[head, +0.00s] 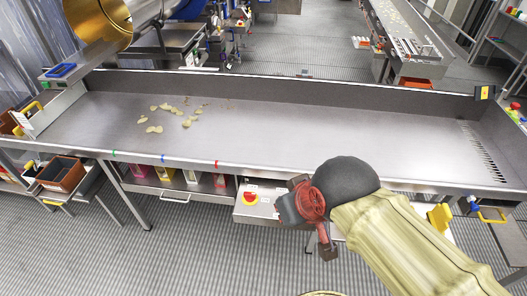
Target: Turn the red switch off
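A red switch (250,198) on a yellow backing sits on a light grey box (262,205) under the front edge of the long metal table. My gripper (305,226), dark grey and red, is at the end of my arm in front of the table, just right of the red switch. A gap shows between them in the picture, and I see no contact. The fingers are small and partly hidden by the red wrist part, so their opening is unclear. Which way the switch is set is too small to read.
The metal table (330,130) holds scattered yellowish chips (187,123) at its left. A control post with red and green buttons (515,108) stands at the far right. Brown bins (62,173) stand at left. Striped floor is free in front.

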